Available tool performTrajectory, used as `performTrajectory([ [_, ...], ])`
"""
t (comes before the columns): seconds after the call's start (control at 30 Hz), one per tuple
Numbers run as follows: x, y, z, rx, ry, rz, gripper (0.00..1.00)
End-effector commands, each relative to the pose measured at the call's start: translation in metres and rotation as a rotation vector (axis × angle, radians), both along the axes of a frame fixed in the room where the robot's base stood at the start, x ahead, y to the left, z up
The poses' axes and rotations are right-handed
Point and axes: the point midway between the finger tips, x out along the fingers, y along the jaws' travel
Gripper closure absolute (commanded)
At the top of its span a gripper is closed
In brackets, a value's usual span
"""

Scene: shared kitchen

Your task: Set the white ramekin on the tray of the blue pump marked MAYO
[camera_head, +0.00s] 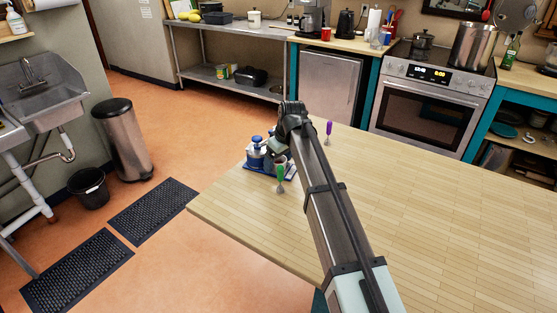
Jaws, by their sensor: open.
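Blue-topped pump bottles (256,146) stand close together near the far left corner of the wooden table. Their labels are too small to read, so I cannot tell which is marked MAYO. A dark blue base (252,170) shows under them. A small pale round thing (281,160) beside them may be the white ramekin; I cannot tell for sure. My gripper (274,148) points down at this group, partly hidden behind my wrist. It is open, but its fingertips and their contact with anything are too small to make out.
A green-handled tool (280,174) stands just in front of the pumps. A purple-handled tool (328,128) is to the right of my wrist. The wooden table (450,220) is clear to the right of my arm. The table's left edge is close to the pumps.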

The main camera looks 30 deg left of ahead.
Motion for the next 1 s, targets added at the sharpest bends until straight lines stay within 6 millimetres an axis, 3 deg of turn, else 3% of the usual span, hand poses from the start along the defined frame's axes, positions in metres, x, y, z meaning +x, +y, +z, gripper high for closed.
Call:
performTrajectory([
  [0.37, 0.000, -0.002, 0.011, 0.002, -0.001, 0.000, 0.14],
  [0.8, -0.004, -0.022, 0.084, 0.002, -0.001, 0.000, 0.14],
  [1.0, -0.006, -0.028, 0.108, 0.001, -0.001, 0.000, 0.14],
])
